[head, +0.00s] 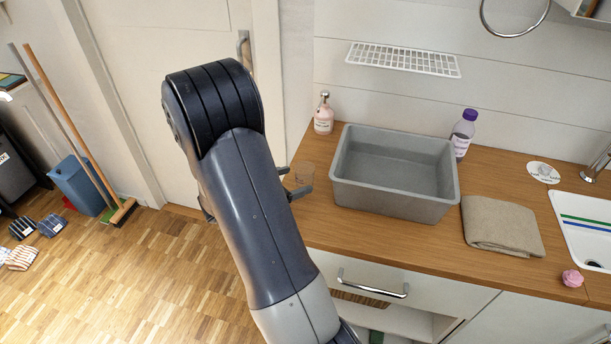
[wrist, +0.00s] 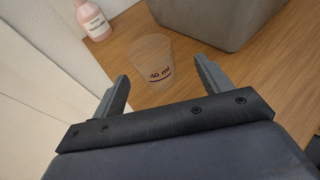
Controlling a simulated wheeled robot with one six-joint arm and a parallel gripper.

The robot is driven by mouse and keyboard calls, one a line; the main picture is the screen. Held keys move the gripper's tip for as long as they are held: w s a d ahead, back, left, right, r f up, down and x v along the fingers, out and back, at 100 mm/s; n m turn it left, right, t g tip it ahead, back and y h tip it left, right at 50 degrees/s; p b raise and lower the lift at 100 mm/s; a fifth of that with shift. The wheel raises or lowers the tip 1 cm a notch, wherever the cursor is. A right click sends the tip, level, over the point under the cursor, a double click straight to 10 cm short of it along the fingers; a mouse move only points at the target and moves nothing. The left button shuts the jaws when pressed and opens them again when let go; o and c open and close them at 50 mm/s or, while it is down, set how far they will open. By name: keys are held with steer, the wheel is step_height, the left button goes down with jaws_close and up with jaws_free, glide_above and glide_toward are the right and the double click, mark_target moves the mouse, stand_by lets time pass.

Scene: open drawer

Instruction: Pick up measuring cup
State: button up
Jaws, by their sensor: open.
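The measuring cup (wrist: 153,58) is a small clear cup with dark markings, standing upright on the wooden counter. In the wrist view it is just ahead of my gripper (wrist: 163,80), roughly between the lines of the two open fingers. In the head view the cup (head: 305,173) shows faintly at the counter's left end, left of the grey basin. My gripper (head: 293,183) is open there, with its finger tips close to the cup and most of it hidden behind my arm. Nothing is between the fingers that I can see held.
A grey basin (head: 390,199) stands right of the cup. A pink soap bottle (head: 323,119) is behind the cup, near the wall. A purple-capped bottle (head: 463,134), a folded cloth (head: 502,226) and a sink (head: 588,228) are farther right.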

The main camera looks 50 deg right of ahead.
mark_target(296, 176)
steer(key=shift+w+p+x, duration=0.2)
steer(key=shift+x, duration=1.15)
steer(key=shift+w+p+x, duration=0.2)
steer(key=shift+x, duration=1.1)
steer(key=shift+r, duration=0.1)
steer(key=shift+c, duration=0.4)
steer(key=c, duration=0.9)
